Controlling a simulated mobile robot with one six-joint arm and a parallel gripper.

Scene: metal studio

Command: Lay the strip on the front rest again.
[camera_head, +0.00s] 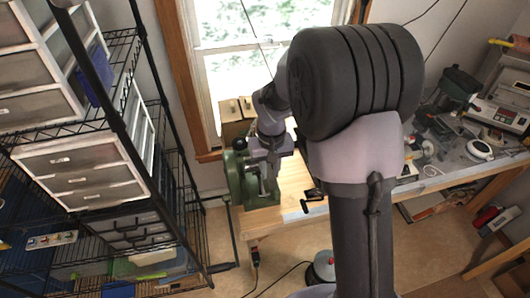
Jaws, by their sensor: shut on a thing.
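A green bench grinder (236,180) stands at the left end of the wooden workbench. My gripper (265,182) points down in front of the grinder's right side, close to it. It is shut on the strip, but the strip is too small and too covered by the gripper to make out clearly. The front rest cannot be told apart from the gripper and grinder here, so I cannot tell whether the strip touches it. My own arm covers the middle of the view.
Cardboard boxes (236,112) stand behind the grinder under the window. A small black tool (312,198) lies right of it near the bench edge. Wire shelving with drawers (82,172) stands close on the left. The right bench (470,160) is cluttered.

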